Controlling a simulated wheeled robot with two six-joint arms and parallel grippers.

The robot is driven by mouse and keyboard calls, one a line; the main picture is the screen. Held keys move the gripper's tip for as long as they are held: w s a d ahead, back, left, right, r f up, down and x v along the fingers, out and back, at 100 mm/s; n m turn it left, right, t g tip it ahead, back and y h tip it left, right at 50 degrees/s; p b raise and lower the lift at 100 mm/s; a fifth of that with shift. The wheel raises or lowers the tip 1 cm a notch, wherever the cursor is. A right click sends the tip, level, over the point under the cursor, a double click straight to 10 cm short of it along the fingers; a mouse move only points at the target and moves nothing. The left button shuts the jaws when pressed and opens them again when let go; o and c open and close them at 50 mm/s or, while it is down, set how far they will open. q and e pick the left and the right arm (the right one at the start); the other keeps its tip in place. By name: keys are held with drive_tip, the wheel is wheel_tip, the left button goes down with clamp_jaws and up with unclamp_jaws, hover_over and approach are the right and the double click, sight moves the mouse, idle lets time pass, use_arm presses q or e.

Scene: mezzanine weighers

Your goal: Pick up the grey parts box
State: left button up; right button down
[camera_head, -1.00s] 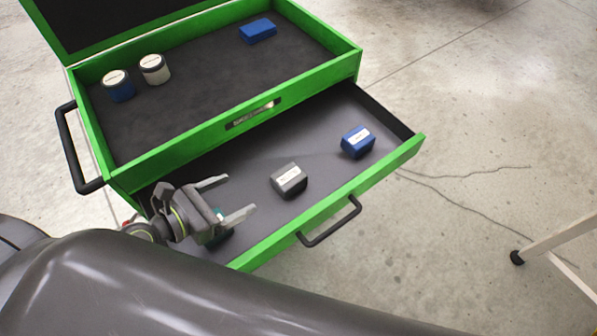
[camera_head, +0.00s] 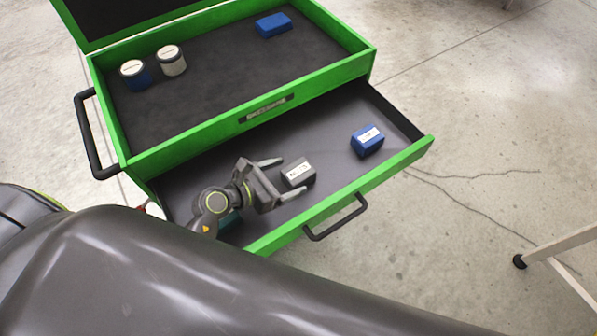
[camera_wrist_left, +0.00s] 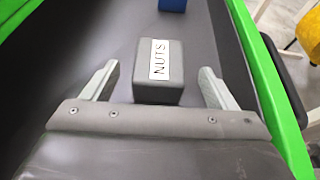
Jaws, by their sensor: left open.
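The grey parts box (camera_head: 298,172) lies in the open drawer of the green tool chest. Its white label reads NUTS in the left wrist view (camera_wrist_left: 158,84). My left gripper (camera_head: 285,178) is open. In the left wrist view the box sits between the two spread fingers (camera_wrist_left: 160,82), with gaps at both sides. My right gripper does not show in either view.
A blue box (camera_head: 367,140) lies farther right in the drawer (camera_head: 335,125). A teal item (camera_head: 230,220) is partly hidden under my left wrist. The upper tray (camera_head: 220,75) holds two tins and a blue box. A black drawer handle (camera_head: 336,218) sticks out in front.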

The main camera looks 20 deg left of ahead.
sight(293, 174)
use_arm(q)
drive_tip(key=shift+p+x, duration=0.65)
drive_tip(key=shift+x, duration=2)
drive_tip(key=c, duration=1.3)
